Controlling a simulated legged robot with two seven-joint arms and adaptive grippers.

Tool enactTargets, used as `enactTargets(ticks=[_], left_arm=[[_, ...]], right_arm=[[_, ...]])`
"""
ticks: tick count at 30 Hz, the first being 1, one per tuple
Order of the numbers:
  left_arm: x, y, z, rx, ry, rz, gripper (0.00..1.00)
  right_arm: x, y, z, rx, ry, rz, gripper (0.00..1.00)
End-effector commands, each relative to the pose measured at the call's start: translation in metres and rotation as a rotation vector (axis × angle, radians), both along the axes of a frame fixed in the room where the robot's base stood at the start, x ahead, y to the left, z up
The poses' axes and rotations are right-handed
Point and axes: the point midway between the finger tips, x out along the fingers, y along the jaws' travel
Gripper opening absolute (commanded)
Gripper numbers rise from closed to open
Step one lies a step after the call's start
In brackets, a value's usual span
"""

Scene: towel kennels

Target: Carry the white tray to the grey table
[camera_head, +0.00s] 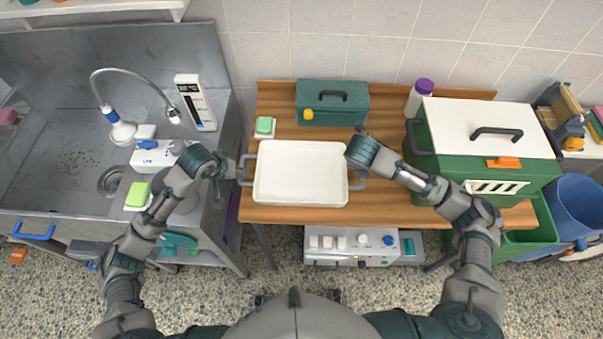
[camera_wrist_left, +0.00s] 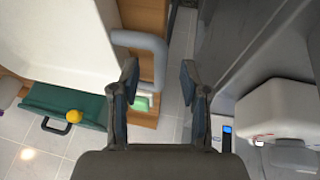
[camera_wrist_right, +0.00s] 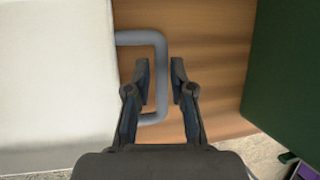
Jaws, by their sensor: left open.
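The white tray (camera_head: 300,172) lies flat and empty on a wooden table (camera_head: 385,214), with a grey handle at each side. My left gripper (camera_head: 228,172) is open at the tray's left handle. My right gripper (camera_head: 358,178) is at the right handle. In the right wrist view, that handle's bar (camera_wrist_right: 160,90) runs between its fingers (camera_wrist_right: 161,66); whether they grip it is unclear. I cannot make out a separate grey table.
A grey metal sink unit (camera_head: 60,140) stands at left. Behind the tray are a green toolbox (camera_head: 335,113) and a green sponge (camera_head: 264,126). A purple-capped bottle (camera_head: 418,97) and a big green-and-white carrier (camera_head: 490,125) stand at right. A blue bin (camera_head: 580,205) is beyond.

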Motion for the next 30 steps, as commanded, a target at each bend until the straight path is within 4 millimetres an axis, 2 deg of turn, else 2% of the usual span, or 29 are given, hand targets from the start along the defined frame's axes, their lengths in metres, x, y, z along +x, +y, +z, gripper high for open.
enactTargets(ticks=[3, 9, 20, 23, 24, 26, 30], left_arm=[[0.006, -0.004, -0.018, 0.001, 0.003, 0.000, 0.45], [0.013, -0.008, -0.034, 0.000, 0.000, 0.000, 0.45], [0.014, -0.009, -0.037, 0.001, 0.000, -0.001, 0.45], [0.014, -0.009, -0.037, 0.001, 0.000, -0.001, 0.23], [0.014, -0.009, -0.037, 0.000, 0.000, -0.001, 0.13], [0.014, -0.009, -0.037, 0.001, 0.000, -0.001, 0.00], [0.014, -0.009, -0.037, 0.001, 0.000, 0.000, 0.00]], right_arm=[[0.006, -0.005, -0.017, 0.000, 0.002, -0.002, 0.23], [0.013, -0.009, -0.033, 0.000, 0.000, 0.000, 0.23], [0.014, -0.010, -0.037, 0.000, 0.000, 0.000, 0.23], [0.014, -0.010, -0.037, 0.000, 0.000, 0.000, 0.00], [0.014, -0.009, -0.037, 0.000, 0.000, 0.000, 0.00], [0.014, -0.009, -0.037, 0.000, 0.000, 0.000, 0.00], [0.014, -0.009, -0.037, 0.000, 0.000, 0.000, 0.00]])
